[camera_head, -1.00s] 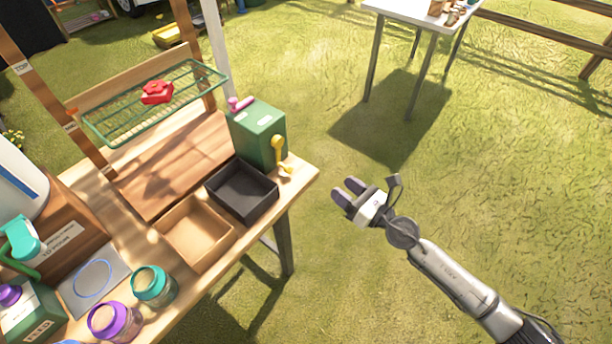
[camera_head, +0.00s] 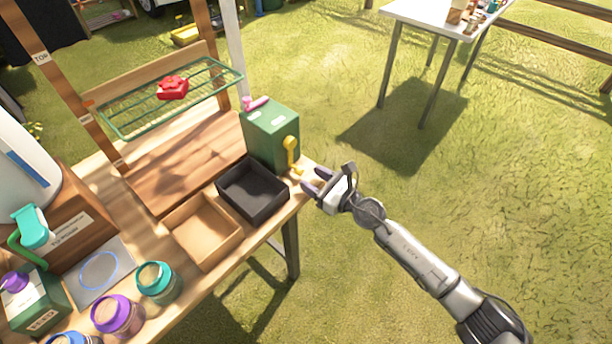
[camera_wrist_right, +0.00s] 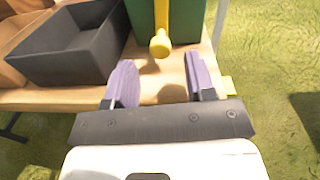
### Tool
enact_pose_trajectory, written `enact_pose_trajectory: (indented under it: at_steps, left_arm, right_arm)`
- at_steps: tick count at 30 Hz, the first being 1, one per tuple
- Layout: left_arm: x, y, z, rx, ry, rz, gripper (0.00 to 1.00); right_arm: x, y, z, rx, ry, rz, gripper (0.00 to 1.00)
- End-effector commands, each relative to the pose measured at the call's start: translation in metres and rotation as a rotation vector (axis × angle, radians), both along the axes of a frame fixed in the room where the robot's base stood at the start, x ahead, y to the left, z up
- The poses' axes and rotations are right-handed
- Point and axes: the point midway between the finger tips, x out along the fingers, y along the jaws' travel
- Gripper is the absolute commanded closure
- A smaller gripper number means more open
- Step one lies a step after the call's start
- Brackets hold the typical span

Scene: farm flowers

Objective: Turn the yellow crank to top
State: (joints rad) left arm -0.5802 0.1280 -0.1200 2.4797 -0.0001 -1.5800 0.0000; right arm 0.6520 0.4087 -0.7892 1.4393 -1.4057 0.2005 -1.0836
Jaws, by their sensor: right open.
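The yellow crank (camera_head: 291,150) is on the side of a green box (camera_head: 270,130) at the right end of the wooden bench. Its arm hangs down with the knob at the lower end. In the right wrist view the yellow crank (camera_wrist_right: 160,42) shows ahead, its knob lined up between the fingers but beyond their tips. My right gripper (camera_head: 314,184) is open and empty, just off the bench edge, close to the crank and apart from it. Its two purple fingers also show in the wrist view (camera_wrist_right: 160,80). My left gripper is out of view.
A black tray (camera_head: 222,190) and a tan tray (camera_head: 205,262) stand left of the green box. A pink handle (camera_head: 255,103) is on the box top. A wire rack (camera_head: 130,127) holds a red item.

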Motion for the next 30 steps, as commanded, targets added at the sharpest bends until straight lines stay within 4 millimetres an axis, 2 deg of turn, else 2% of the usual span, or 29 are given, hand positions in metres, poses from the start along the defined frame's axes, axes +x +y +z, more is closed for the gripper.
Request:
enact_pose_trajectory:
  at_steps: [7, 20, 30]
  left_arm:
    - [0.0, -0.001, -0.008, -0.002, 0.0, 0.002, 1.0]
    - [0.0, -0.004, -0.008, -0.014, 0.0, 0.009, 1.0]
    - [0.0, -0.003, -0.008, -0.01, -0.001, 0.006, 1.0]
  right_arm:
    - [0.016, 0.017, 0.0, 0.001, -0.001, 0.0, 0.5]
    - [0.02, 0.021, 0.0, 0.0, 0.0, 0.0, 0.5]
    - [0.02, 0.02, 0.0, 0.001, 0.001, 0.0, 0.81]
